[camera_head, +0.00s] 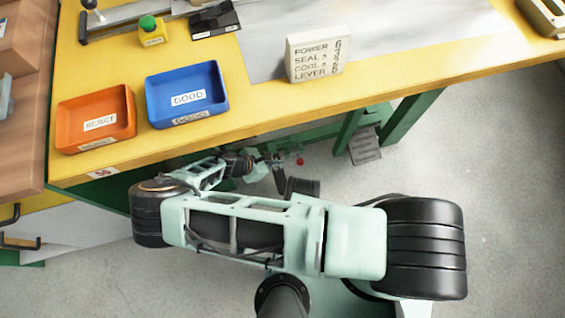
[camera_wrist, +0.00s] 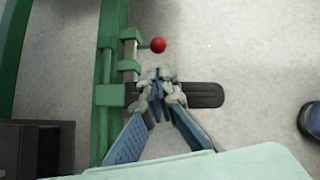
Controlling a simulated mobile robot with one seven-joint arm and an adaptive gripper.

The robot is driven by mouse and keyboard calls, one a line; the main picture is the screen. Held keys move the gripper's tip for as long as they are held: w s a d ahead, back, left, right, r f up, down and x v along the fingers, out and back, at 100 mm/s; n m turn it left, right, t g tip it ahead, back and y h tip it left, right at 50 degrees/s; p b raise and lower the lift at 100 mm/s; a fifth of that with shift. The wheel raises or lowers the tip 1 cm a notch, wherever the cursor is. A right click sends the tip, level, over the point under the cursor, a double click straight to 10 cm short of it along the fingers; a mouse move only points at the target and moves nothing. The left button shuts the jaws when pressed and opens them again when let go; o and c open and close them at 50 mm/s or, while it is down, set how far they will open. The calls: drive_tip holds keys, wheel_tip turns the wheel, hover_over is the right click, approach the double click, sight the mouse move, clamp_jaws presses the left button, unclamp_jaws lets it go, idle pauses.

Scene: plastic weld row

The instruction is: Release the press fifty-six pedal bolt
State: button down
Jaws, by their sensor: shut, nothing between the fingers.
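The pedal bolt shows in the wrist view as a pale metal rod (camera_wrist: 130,55) in a green bracket, with a red ball knob (camera_wrist: 158,45) on its right side. The red knob (camera_head: 300,161) also shows small under the bench in the head view. My gripper (camera_wrist: 160,78) is shut and empty, its fingertips together just below the knob in the picture and apart from it. A dark ribbed pedal-like bar (camera_wrist: 203,95) lies beyond the fingers and is partly hidden by them. In the head view my arm hides much of the area around the bracket.
The yellow bench (camera_head: 390,85) stands over the knob, with green legs (camera_head: 410,118) to the right. A grey lined plate (camera_head: 365,146) is by the legs. A blue GOOD tray (camera_head: 187,119) and an orange REJECT tray (camera_head: 92,143) sit on top. Floor is clear at right.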

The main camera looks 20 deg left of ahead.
drive_tip(key=b+x, duration=0.2)
drive_tip(key=x, duration=0.6)
drive_tip(key=shift+f+b, duration=0.2)
drive_tip(key=shift+b, duration=0.15)
drive_tip(key=shift+w+d, duration=0.1)
